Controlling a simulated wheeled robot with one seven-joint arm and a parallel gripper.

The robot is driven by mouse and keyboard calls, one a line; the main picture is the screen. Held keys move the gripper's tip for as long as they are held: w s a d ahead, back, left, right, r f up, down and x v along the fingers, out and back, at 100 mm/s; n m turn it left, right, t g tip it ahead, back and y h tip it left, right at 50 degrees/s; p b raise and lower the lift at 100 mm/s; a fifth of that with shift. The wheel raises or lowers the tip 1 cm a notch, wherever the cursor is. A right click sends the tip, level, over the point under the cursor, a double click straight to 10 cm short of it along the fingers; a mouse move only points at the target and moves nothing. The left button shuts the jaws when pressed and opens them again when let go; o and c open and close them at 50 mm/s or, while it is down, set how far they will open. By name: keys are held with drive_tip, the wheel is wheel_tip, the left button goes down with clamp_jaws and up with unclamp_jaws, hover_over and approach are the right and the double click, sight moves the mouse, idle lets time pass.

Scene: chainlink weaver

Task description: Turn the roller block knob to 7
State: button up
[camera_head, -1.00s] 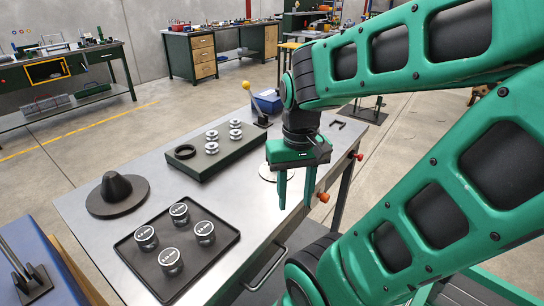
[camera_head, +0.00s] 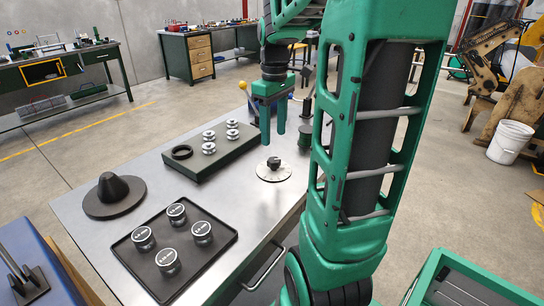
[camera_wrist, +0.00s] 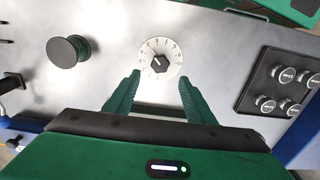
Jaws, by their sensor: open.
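The black knob (camera_head: 274,163) stands on a round white numbered dial (camera_head: 262,174) on the metal workbench. In the wrist view the knob (camera_wrist: 158,63) sits in the middle of the dial (camera_wrist: 177,57), with a white pointer line aimed toward the upper left; the numbers are too small to read surely. My gripper (camera_head: 273,143) is open and empty, pointing down above the bench near the dial. In the wrist view its two green fingers (camera_wrist: 155,84) are spread, with the dial just beyond and between their tips. The fingers appear apart from the knob.
A dark block with metal rollers (camera_head: 208,160) lies behind the dial to the left. A black tray (camera_head: 209,262) holds several labelled metal cylinders. A dark cone on a disc (camera_head: 110,193) stands at the left. Bare bench surrounds the dial.

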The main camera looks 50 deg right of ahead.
sight(274, 159)
wheel_tip(274, 159, down, 9)
idle(0.4)
drive_tip(key=c, duration=1)
